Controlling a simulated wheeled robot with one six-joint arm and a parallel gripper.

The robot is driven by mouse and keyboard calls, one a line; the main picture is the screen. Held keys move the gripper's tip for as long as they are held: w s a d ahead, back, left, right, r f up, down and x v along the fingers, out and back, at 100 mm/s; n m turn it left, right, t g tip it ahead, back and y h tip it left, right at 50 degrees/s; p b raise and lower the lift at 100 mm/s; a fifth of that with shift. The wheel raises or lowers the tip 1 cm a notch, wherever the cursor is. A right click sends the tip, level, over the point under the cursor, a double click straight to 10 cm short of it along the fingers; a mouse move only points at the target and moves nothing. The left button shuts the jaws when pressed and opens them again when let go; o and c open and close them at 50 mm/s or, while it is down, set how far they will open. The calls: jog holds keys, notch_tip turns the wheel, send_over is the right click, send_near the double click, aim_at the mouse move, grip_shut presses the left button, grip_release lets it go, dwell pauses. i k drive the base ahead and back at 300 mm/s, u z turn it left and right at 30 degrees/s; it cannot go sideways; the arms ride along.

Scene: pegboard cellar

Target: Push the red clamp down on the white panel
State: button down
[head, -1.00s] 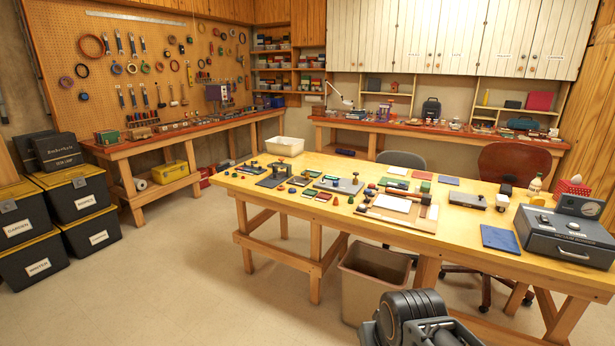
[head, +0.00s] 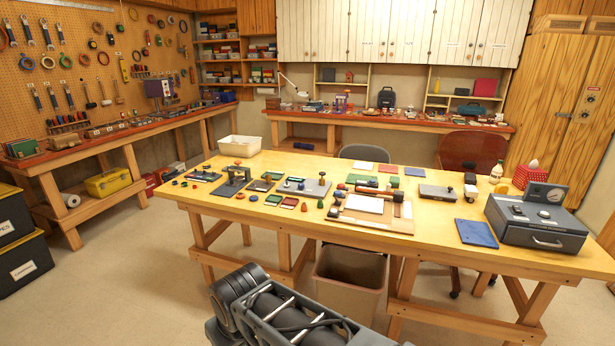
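The white panel (head: 363,204) lies flat on a light wooden board on the long workbench, right of the bench's middle. My gripper is not in view. Only dark links of my arm show at the bottom, in front of the bench and apart from the panel.
The workbench (head: 437,228) carries many small parts, a dark stand (head: 235,178) at left, a blue mat (head: 476,233) and a grey instrument case (head: 536,226) at right. A beige bin (head: 350,281) stands below the front edge. Open floor lies at left front.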

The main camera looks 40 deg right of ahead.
aim_at(340, 186)
jog(key=i, duration=1.05)
jog(key=z, duration=0.8)
jog(key=i, duration=0.9)
jog(key=z, duration=1.15)
jog(key=i, duration=0.7)
